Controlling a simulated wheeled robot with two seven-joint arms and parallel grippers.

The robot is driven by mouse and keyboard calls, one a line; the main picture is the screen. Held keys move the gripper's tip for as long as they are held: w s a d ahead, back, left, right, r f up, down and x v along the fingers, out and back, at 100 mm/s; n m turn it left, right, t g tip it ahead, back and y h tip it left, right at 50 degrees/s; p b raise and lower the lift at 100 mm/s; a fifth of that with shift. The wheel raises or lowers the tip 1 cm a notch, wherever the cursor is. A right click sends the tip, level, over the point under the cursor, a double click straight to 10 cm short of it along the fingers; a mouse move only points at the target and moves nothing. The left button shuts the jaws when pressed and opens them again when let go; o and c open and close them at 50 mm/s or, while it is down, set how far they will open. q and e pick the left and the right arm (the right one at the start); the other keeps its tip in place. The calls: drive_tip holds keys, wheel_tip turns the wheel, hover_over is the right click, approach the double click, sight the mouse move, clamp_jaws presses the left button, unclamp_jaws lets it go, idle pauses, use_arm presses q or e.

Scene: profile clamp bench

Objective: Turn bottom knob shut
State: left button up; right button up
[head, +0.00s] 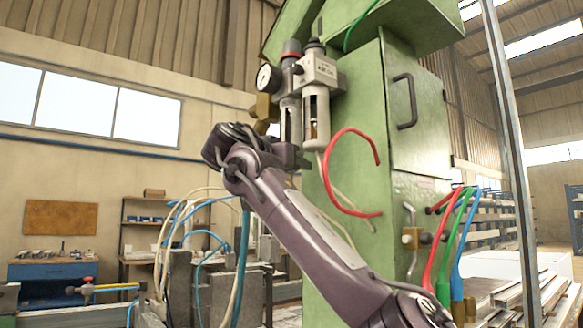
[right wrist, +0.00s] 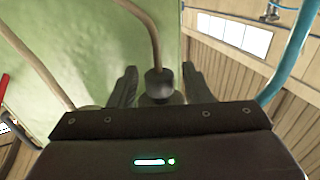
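The air unit (head: 318,72) with two bowls, a round gauge (head: 268,78) and a red top knob (head: 291,50) is mounted on the green cabinet. My right arm comes up from the lower right, and its gripper (head: 290,155) is under the left bowl (head: 290,115), hiding that bowl's lower end. In the right wrist view a short dark bottom knob (right wrist: 160,84) with a tan tube sits between the two fingers of my right gripper (right wrist: 160,88). A gap shows on both sides of the knob, so the gripper is open around it. My left gripper is not in view.
The green cabinet (head: 350,110) stands close behind the gripper. A red hose (head: 333,190) loops beside my arm. Blue and white hoses (head: 180,225) and grey blocks (head: 250,290) are at lower left. A teal hose (right wrist: 290,50) passes right of the gripper.

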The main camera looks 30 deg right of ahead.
drive_tip(key=shift+s+a, duration=0.1)
drive_tip(key=shift+a, duration=0.15)
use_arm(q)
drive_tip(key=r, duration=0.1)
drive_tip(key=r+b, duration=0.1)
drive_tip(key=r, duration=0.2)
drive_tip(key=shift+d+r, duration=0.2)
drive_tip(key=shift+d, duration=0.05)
use_arm(e)
drive_tip(key=v, duration=0.7)
drive_tip(key=shift+a, duration=0.15)
drive_tip(key=shift+o, duration=0.2)
